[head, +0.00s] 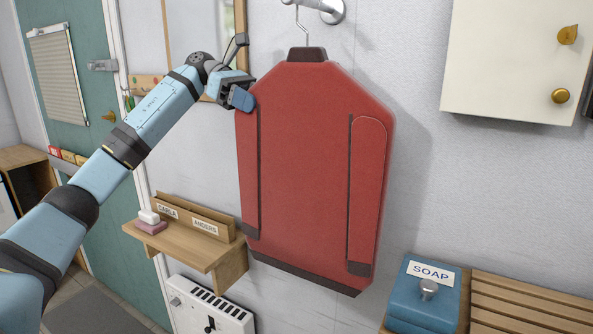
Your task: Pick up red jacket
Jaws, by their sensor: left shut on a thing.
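The red jacket (305,170) hangs upright on a hanger from a metal wall hook (331,9) in the middle of the head view. It has dark trim at the collar and hem. My left gripper (243,100) is at the jacket's upper left shoulder edge and is shut on it. The fingertips are partly hidden against the jacket. My right gripper is out of view.
A wooden shelf (191,253) with soap bars and name labels is below left of the jacket. A white heater (209,306) is under it. A blue soap box (423,296) sits at lower right beside a slatted wooden surface (530,303). A white cabinet (510,60) hangs upper right.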

